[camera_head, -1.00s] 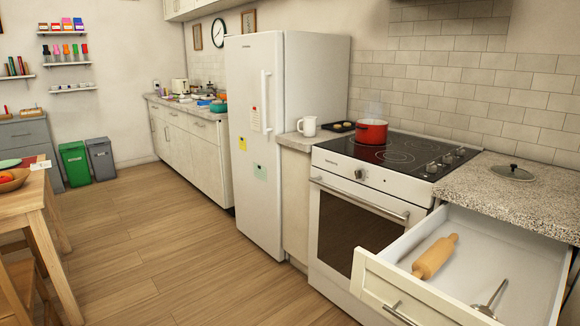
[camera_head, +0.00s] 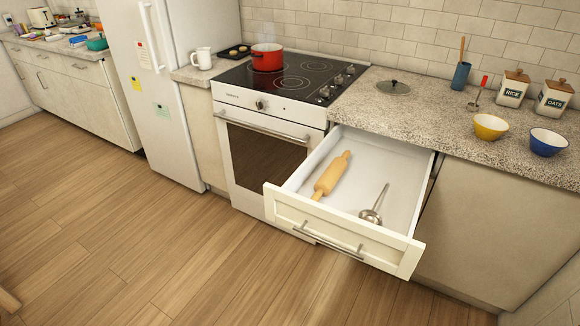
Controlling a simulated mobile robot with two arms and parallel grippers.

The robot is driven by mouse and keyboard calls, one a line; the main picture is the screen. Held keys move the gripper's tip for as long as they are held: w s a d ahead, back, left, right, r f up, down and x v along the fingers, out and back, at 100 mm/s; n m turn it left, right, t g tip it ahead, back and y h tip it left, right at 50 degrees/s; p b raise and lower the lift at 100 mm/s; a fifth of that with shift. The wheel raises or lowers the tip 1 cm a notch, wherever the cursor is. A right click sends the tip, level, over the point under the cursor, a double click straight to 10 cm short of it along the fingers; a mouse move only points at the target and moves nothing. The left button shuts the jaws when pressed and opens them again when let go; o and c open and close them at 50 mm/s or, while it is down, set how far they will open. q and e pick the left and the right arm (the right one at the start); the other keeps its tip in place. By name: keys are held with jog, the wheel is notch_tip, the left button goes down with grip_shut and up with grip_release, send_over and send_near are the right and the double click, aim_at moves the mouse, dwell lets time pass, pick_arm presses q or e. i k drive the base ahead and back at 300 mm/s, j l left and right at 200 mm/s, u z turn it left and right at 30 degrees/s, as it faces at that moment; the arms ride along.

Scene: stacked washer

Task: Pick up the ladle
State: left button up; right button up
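A metal ladle (camera_head: 372,212) lies in the open drawer (camera_head: 400,191), in its right part near the front panel. Its round bowl is toward the front and its thin handle points to the back right. A wooden rolling pin (camera_head: 332,175) lies to its left in the same drawer, apart from it. Neither of my grippers is in view.
The drawer juts out below the granite counter (camera_head: 425,118), right of the oven (camera_head: 262,158). A red pot (camera_head: 267,58) stands on the cooktop. A lid (camera_head: 393,87), yellow bowl (camera_head: 490,127), blue bowl (camera_head: 547,142) and canisters are on the counter. The floor in front is clear.

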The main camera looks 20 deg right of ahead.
aim_at(367, 215)
jog(key=z, duration=1.25)
